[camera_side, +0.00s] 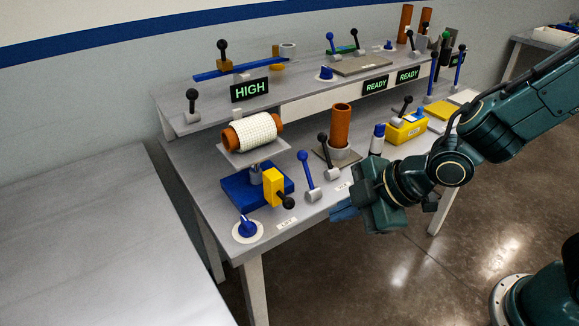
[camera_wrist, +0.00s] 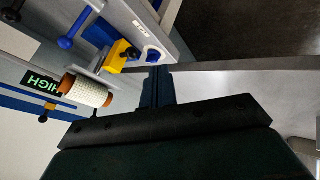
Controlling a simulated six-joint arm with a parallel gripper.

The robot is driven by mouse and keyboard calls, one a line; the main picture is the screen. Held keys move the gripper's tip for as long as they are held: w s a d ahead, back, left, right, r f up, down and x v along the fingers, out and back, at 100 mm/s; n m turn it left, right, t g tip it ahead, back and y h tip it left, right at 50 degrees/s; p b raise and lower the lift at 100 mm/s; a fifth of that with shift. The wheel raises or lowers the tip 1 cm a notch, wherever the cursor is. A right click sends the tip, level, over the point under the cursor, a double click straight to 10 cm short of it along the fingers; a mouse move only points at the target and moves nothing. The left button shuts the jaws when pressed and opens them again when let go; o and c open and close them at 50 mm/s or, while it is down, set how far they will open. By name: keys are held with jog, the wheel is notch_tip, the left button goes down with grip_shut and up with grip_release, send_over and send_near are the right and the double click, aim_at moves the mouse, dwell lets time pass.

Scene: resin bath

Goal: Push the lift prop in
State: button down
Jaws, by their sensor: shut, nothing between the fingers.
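The lift prop appears to be the yellow block (camera_side: 273,187) with a black ball knob (camera_side: 289,203) pointing toward the front edge of the bench. It stands at the front of the blue lift base (camera_side: 232,190), under a plate that carries a white mesh roller (camera_side: 258,130). In the wrist view the yellow block (camera_wrist: 117,57) is beyond my fingertips, upper left. My gripper (camera_side: 343,210) is shut and empty, in front of the bench's front edge, right of the prop and apart from it. My shut fingers also show in the wrist view (camera_wrist: 158,82).
A blue dial (camera_side: 247,228) sits at the bench's front left corner. A lit HIGH sign (camera_side: 250,90) is behind the roller. The floor before the bench is clear.

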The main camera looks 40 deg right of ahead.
aim_at(290, 198)
jog(key=w+a+f, duration=0.2)
jog(key=w+f, duration=0.4)
jog(key=w, duration=0.3)
dwell(0.8)
jog(key=shift+f, duration=0.1)
jog(key=shift+w, duration=2.15)
jog(key=shift+s, duration=0.15)
